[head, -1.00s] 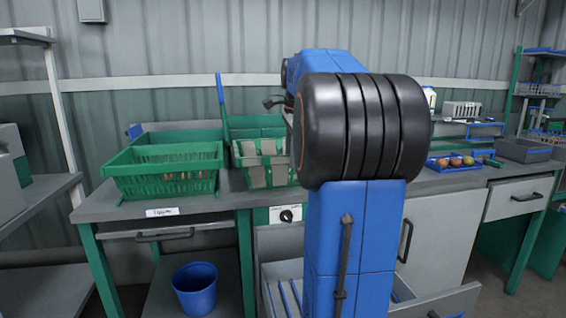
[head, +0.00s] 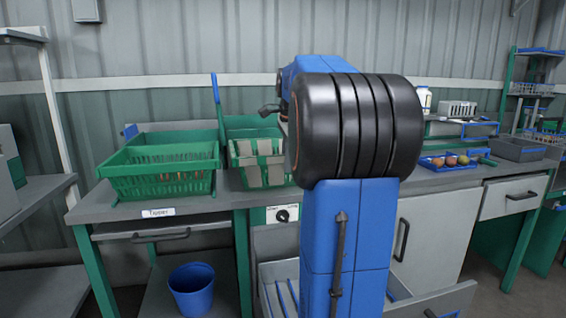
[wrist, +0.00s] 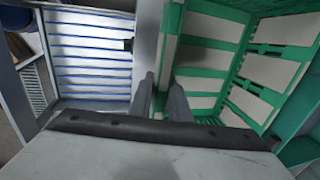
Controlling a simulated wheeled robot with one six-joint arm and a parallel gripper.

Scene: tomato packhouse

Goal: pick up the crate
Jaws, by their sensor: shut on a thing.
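The crate (head: 236,150), green with pale panels, stands on the grey worktop in the head view, partly hidden behind my arm. In the wrist view its green and pale slatted inside (wrist: 215,47) fills the upper right. My gripper (wrist: 161,82) is shut on the crate's near wall in the wrist view, with its fingertips at the rim. In the head view my gripper is hidden behind my own arm. I cannot tell whether the crate is clear of the worktop.
Another green crate (head: 128,186) stands close on the left. A blue tray of fruit (head: 433,166) and a grey bin (head: 515,149) are at the right. A drawer (wrist: 92,70) stands open below, and a blue bucket (head: 193,289) sits underneath the worktop.

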